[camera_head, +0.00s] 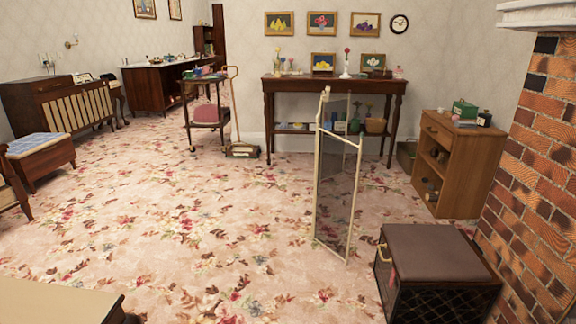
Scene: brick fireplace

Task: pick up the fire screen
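The fire screen (335,190) stands upright on the floral carpet, right of the middle of the view. It has thin cream frames with dark see-through mesh, and its panels are folded at an angle to each other. A cream knob-like piece tops its left post. Nothing is seen touching it from my side. Neither my left nor my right gripper shows in the head view.
A box with a brown padded top (425,249) stands close to the screen's right, beside the brick fireplace (545,150). A wooden cabinet (458,165) and console table (333,85) stand behind. A pale tabletop (55,303) fills the lower left. Carpet left of the screen is clear.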

